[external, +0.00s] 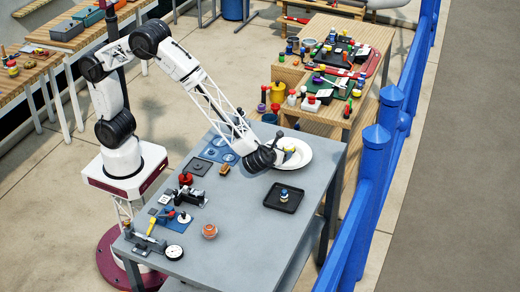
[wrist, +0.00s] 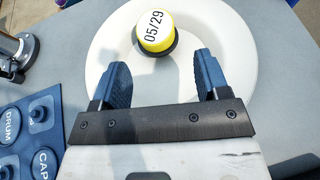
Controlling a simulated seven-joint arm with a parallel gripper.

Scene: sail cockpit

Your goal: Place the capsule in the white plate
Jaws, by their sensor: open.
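The white plate (external: 308,155) lies at the far right of the grey table; in the wrist view its wide rim (wrist: 264,40) fills much of the picture. The yellow piece is just beyond the fingertips, apart from both.
A blue board (wrist: 30,130) with labelled round pieces and a metal fixture (wrist: 14,52) lie left of the plate. The table's front right is clear.

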